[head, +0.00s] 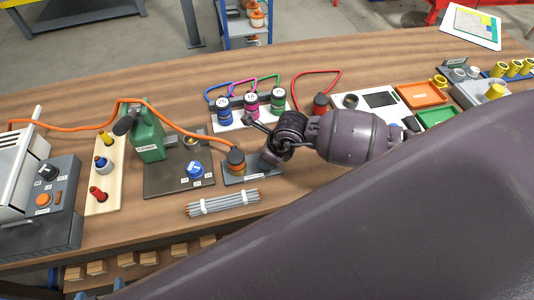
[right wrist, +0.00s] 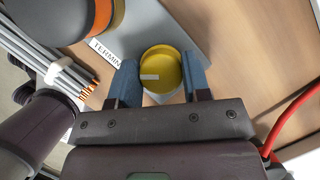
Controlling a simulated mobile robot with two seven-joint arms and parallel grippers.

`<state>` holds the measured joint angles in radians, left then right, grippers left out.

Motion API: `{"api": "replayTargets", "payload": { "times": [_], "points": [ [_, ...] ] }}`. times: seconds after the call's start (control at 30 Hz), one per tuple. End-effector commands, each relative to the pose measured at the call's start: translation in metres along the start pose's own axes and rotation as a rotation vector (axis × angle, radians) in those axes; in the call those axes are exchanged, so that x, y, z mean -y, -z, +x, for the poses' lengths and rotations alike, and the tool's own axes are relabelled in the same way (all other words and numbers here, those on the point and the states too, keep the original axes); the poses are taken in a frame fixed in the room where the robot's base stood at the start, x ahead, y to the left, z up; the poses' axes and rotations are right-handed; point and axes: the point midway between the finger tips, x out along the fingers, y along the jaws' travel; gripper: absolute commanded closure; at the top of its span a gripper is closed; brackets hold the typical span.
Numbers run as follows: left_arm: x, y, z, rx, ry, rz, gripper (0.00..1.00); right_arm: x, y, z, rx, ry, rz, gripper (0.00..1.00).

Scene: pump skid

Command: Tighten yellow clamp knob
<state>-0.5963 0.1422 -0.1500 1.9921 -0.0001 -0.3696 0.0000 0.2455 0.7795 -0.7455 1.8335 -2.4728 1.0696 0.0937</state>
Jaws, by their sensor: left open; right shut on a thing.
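The round yellow clamp knob (right wrist: 168,64) sits on a grey plate (right wrist: 190,25) marked "TERMIN…", with a white mark across its top. My right gripper (right wrist: 160,80) is shut on it, one blue finger on each side. In the head view my right gripper (head: 270,158) comes from the right and hides the knob, beside the black-and-orange plug (head: 236,160) on the same block. My left gripper (head: 98,285) is low at the bottom left of the head view, open and empty, in front of the bench edge and away from the block.
A bundle of grey rods (head: 222,203) lies just in front of the block. A dark plate (head: 165,180) with a blue knob stands to its left. My own arm covers the lower right.

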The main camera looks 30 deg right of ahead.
Motion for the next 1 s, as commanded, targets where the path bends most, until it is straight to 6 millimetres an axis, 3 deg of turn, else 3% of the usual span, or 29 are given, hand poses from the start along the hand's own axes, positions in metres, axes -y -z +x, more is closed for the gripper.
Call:
{"api": "replayTargets", "payload": {
  "times": [0.57, 0.6, 0.7, 0.73, 1.0],
  "points": [
    [0.0006, -0.0049, -0.0039, 0.012, 0.002, -0.002, 0.20, 0.0014, -0.0004, -0.0004, -0.001, 0.014, 0.027, 0.80],
    [0.0006, -0.0049, -0.0038, 0.012, 0.002, -0.002, 0.20, 0.0014, -0.0004, -0.0004, -0.001, 0.014, 0.027, 0.50],
    [0.0006, -0.0048, -0.0038, 0.012, 0.002, -0.002, 0.20, 0.0012, -0.0003, -0.0004, -0.001, 0.013, 0.027, 0.35],
    [0.0006, -0.0047, -0.0038, 0.012, 0.002, -0.002, 0.20, 0.0011, -0.0003, -0.0003, -0.001, 0.013, 0.026, 0.31],
    [0.0004, -0.0025, -0.0025, 0.007, 0.001, -0.001, 0.20, 0.0005, -0.0001, -0.0007, -0.001, 0.012, 0.026, 0.31]
  ]
}}
